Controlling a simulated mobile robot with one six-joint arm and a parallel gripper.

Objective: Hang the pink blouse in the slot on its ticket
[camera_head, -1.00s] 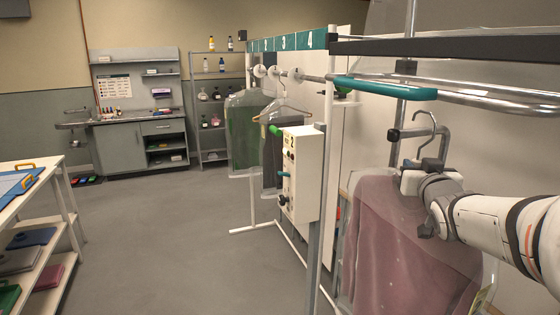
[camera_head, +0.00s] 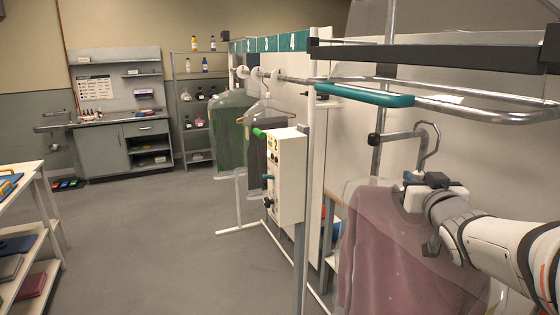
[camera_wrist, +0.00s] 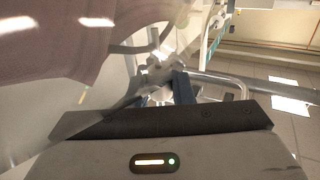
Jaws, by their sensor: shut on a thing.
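The pink blouse (camera_head: 392,257) hangs under a clear cover at the right of the head view. Its hanger hook (camera_head: 431,147) sticks up above my gripper. My gripper (camera_head: 420,187) is shut on the hanger neck, at the top of the blouse. In the wrist view, my gripper (camera_wrist: 170,85) holds the hanger neck, and the pink cloth (camera_wrist: 60,45) lies at upper left. The rail (camera_head: 340,80) has numbered signs; 3 (camera_head: 269,44) and 4 (camera_head: 293,41) are readable. The hook is apart from the rail. The ticket's writing cannot be read.
A green garment (camera_head: 230,135) and a dark garment (camera_head: 258,155) hang farther along the rail. A teal-ended bar (camera_head: 365,95) juts out above the blouse. The floor at left centre is clear.

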